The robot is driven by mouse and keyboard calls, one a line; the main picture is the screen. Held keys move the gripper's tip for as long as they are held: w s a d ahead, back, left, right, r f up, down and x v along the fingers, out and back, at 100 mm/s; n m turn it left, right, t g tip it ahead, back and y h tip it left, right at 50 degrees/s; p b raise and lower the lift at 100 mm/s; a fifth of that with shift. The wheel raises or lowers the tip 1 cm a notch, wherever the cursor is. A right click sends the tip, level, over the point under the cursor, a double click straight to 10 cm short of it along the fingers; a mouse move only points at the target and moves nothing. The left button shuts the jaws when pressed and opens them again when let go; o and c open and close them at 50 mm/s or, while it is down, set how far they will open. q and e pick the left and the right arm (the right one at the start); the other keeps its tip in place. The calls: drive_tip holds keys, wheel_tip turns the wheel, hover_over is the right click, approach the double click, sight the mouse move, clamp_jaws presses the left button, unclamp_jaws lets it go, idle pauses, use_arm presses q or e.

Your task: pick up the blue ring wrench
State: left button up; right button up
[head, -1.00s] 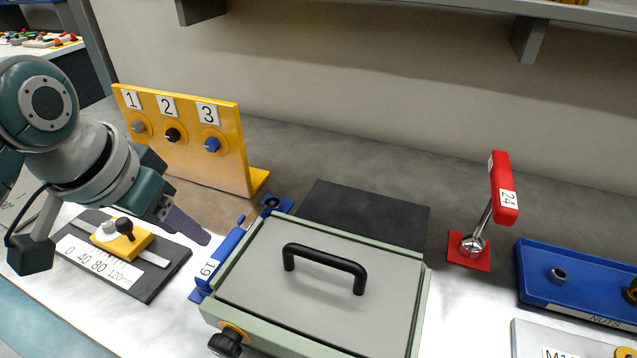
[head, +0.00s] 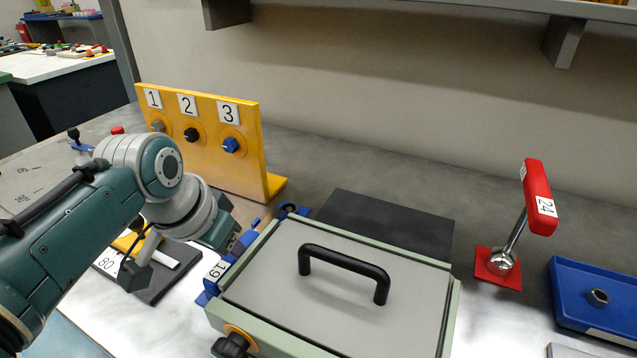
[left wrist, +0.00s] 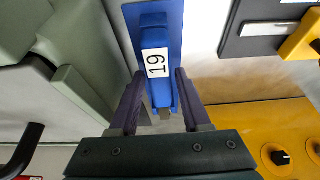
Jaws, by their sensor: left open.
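The blue wrench (head: 238,258) with a white 19 label lies in a blue holder (head: 205,298) along the left side of the green-grey box. It also shows in the left wrist view (left wrist: 158,92), running lengthwise between my fingers, with the 19 label beyond the fingertips. My left gripper (head: 243,240) is open over the wrench, one dark finger on each side of it in the left wrist view (left wrist: 160,76). I cannot tell whether the fingers touch it. My wrist hides part of the wrench in the head view. My right gripper is not in view.
The box (head: 330,295) with a black handle (head: 345,262) stands close on the right. A yellow panel (head: 262,150) with knobs 1 to 3 stands behind. A dark scale plate (head: 160,285) lies on the left. A red lever (head: 538,197) and blue tray (head: 580,310) are farther right.

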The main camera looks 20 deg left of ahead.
use_arm(q)
drive_tip(key=shift+f, duration=0.2)
idle(0.6)
clamp_jaws()
idle(1.4)
